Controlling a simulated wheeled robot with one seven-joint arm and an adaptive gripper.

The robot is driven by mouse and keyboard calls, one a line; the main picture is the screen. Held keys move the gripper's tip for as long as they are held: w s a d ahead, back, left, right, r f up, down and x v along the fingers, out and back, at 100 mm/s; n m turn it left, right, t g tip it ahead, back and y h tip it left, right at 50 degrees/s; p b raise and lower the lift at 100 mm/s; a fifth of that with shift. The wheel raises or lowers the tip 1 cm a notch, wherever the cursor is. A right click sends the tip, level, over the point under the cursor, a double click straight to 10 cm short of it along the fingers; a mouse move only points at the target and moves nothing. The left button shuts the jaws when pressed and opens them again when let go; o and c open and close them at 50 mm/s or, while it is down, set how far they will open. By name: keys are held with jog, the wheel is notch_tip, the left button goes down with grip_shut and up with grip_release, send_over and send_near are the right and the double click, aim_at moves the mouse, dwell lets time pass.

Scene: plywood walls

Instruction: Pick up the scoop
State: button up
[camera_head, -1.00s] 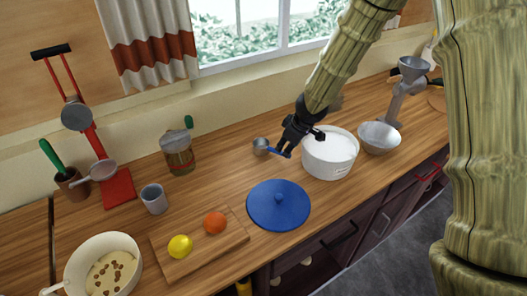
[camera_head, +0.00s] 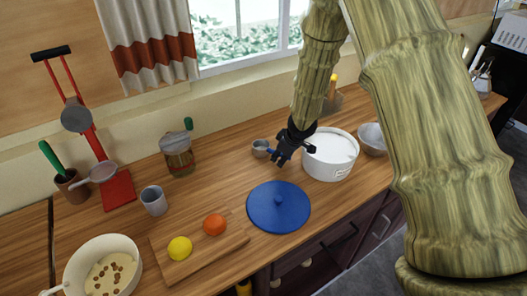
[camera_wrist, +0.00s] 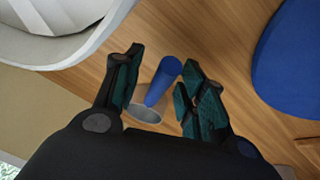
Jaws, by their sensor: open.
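The scoop has a small grey metal cup (camera_head: 260,148) and a short blue handle. It lies on the wooden counter left of the white pot and behind the blue lid. In the wrist view its blue handle (camera_wrist: 160,84) lies between my two open fingers, and its cup shows nearer the palm. My gripper (camera_head: 280,160) points down at the scoop, with its fingers apart. I see no finger closed on the handle. In the head view my gripper hides most of the handle.
The white pot (camera_head: 330,166) stands close on the right of my gripper. The blue lid (camera_head: 278,212) lies in front. A cutting board (camera_head: 190,262) with a lemon and an orange is at the front left. A metal bowl (camera_head: 372,140) stands beyond the pot.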

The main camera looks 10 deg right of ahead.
jog(key=shift+f, duration=0.1)
jog(key=c, duration=0.9)
grip_shut()
